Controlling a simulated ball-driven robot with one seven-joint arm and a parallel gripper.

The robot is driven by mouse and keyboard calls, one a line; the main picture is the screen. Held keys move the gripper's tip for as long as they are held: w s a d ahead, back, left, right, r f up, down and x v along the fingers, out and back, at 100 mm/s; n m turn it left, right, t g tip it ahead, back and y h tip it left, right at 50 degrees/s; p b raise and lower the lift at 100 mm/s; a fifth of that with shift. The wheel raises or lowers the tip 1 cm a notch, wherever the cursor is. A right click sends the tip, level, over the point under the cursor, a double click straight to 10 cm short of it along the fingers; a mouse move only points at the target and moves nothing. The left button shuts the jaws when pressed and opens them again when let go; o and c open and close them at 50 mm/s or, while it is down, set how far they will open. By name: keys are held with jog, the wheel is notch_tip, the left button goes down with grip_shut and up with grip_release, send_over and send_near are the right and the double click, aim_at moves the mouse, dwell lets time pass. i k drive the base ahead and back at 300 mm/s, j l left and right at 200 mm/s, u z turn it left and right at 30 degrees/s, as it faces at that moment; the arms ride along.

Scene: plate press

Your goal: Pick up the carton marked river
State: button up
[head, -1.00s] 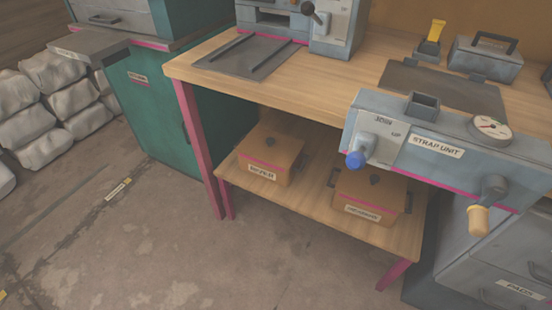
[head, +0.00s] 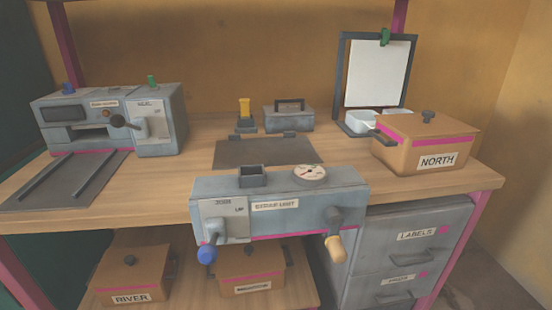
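The carton marked RIVER (head: 128,272) sits on the lower shelf under the bench, at the lower left of the head view. It is brown with a pink band, a dark knob on top and a white label on its front. A similar carton (head: 250,275) stands to its right on the same shelf, with a label too blurred to read. A third carton, marked NORTH (head: 425,145), stands on the bench top at the right. My gripper is not in view.
The strap unit (head: 280,205), with a blue knob and a yellow-handled crank, juts from the bench front above the shelf. A grey press machine (head: 115,118) stands at the left of the bench (head: 190,170). Grey drawers (head: 400,250) stand at the right below. A pink leg rises at far left.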

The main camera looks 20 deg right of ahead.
aim_at(154, 292)
jog(key=i+u, duration=0.35)
jog(key=i, duration=0.35)
jog(key=i+u, duration=0.35)
jog(key=i, duration=0.4)
